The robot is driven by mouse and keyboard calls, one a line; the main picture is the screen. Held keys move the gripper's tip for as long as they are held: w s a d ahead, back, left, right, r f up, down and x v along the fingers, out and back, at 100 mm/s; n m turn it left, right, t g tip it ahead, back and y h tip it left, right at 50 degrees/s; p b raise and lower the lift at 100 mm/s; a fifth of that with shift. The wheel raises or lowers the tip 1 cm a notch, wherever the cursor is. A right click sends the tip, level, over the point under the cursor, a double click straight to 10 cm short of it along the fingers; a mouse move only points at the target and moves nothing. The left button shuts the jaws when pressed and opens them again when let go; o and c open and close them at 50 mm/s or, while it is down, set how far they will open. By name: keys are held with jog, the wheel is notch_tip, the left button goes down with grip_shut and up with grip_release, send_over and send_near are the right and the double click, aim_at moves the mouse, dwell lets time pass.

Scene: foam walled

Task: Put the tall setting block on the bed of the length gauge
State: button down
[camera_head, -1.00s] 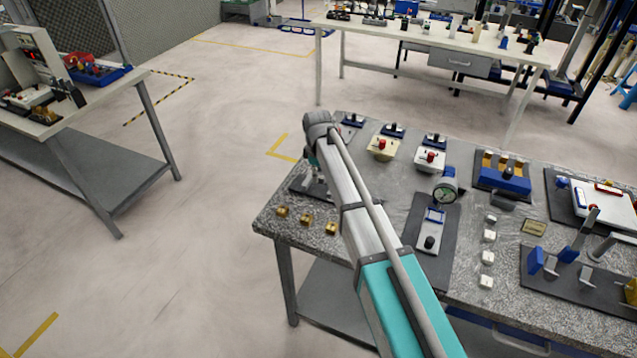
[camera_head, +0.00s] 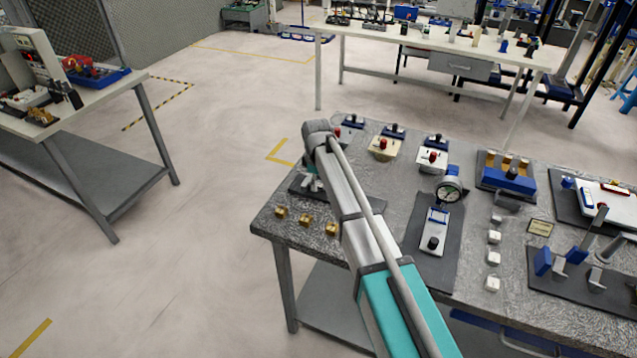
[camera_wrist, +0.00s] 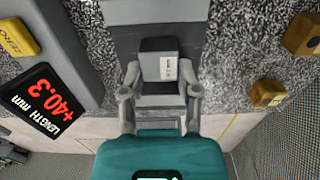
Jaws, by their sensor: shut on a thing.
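My gripper (camera_wrist: 159,95) is shut on the setting block, a grey block (camera_wrist: 153,61) with a dark top and a pale printed label, in the wrist view. The block is between the two fingertips, over or on the dark grey bed (camera_wrist: 127,40) of the length gauge; I cannot tell whether they touch. The gauge's display (camera_wrist: 45,102) reads +40.3, LENGTH mm, with a yellow ZERO button (camera_wrist: 18,37) beside it. A light grey gauge part (camera_wrist: 140,11) crosses beyond the block. In the head view my arm hides the block and much of the gauge.
Several brass blocks (camera_head: 305,219) sit near the speckled table's left front edge, close to my gripper. A dial gauge (camera_head: 449,190) on a dark mat and several small white blocks (camera_head: 494,237) stand to the right. Open floor lies left of the table.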

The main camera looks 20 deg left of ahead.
jog(key=shift+c, duration=1.7)
grip_release()
jog(key=shift+r, duration=0.15)
notch_tip(320, 180, up, 12)
jog(key=p, duration=1.2)
jog(key=s+d+m, duration=0.3)
jog(key=d+m, duration=0.1)
jog(key=d, duration=0.9)
jog(key=s+d+m, duration=0.2)
jog(key=d+m, duration=0.3)
jog(key=d, duration=0.8)
jog(key=s+d+m, duration=0.4)
jog(key=s+d, duration=0.2)
jog(key=d, duration=0.3)
jog(key=s+d+m, duration=0.4)
jog(key=s+d, duration=0.2)
jog(key=d, duration=0.2)
jog(key=shift+d, duration=0.4)
